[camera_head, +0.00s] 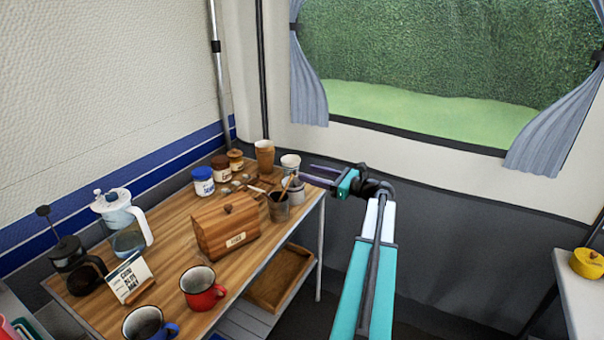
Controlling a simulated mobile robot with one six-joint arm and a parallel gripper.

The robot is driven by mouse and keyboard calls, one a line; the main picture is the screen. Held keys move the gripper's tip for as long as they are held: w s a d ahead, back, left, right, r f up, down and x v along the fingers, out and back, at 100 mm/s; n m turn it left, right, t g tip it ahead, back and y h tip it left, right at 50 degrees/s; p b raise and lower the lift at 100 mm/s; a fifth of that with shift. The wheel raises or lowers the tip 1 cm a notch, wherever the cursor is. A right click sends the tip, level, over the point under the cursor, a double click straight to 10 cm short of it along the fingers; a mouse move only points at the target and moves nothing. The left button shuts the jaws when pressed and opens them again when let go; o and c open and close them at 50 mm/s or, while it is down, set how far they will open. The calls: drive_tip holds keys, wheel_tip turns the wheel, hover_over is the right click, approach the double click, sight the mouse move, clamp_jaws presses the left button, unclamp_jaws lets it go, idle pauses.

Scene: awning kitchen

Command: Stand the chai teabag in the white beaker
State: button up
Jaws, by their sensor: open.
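A white beaker (290,161) stands at the far right corner of the wooden table, behind a grey-white container (294,187). My gripper (308,172) is open at the table's far right end, its fingers pointing left. In the picture it lies just right of the white beaker and above the grey-white container. I cannot tell whether it touches either. I see nothing between its fingers. I cannot make out the chai teabag. A closed wooden box with a small label (227,228) stands mid-table; its inside is hidden.
A brown beaker (264,154), jars (203,181) and a dark pot with wooden utensils (278,208) crowd the far end. A red mug (202,289), blue mug (148,326), sign (130,276), water jug (124,220) and French press (76,262) stand nearer. A shelf tray (280,280) sits below.

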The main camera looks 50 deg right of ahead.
drive_tip(key=v, duration=0.6)
drive_tip(key=shift+s, duration=0.2)
idle(1.2)
